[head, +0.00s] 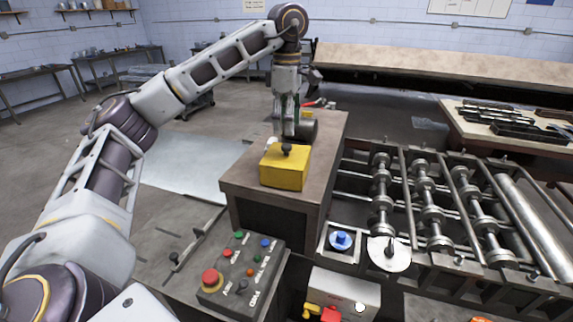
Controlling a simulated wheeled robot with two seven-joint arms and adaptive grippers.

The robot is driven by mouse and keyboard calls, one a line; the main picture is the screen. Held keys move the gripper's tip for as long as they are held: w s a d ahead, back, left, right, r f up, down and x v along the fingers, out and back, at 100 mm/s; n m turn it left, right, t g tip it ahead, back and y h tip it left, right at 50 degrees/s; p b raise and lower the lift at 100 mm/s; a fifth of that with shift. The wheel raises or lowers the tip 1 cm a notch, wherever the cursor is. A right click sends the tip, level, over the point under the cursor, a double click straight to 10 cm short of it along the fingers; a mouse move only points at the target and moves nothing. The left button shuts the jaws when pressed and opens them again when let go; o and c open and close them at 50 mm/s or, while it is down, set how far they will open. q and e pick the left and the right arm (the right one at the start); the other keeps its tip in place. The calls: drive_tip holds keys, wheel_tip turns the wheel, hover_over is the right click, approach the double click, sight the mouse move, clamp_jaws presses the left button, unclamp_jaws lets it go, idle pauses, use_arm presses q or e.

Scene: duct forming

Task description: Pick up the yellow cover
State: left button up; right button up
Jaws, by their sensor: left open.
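The yellow cover (284,168) is a box-like piece with a dark knob (287,149) on top. It sits on the brown top of a cabinet (240,178) near the middle of the head view. My left gripper (288,134) points down just above and behind the knob in the picture. It is open, with nothing seen between its fingers. I cannot tell whether the fingers touch the knob. My right gripper is not in view.
A dark cylinder (303,128) lies behind the cover on the cabinet. A roller machine (430,205) stands to the right. A control box (240,275) with a red button (211,279) is in front. Open floor lies to the left.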

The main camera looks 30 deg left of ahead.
sight(287, 145)
use_arm(q)
drive_tip(key=shift+f+b, duration=0.3)
drive_tip(key=shift+f, duration=0.95)
drive_tip(key=shift+f, duration=0.1)
drive_tip(key=shift+s+f+p, duration=0.1)
drive_tip(key=shift+f+p, duration=0.55)
drive_tip(key=shift+f, duration=1.85)
drive_tip(key=shift+c, duration=0.2)
clamp_jaws()
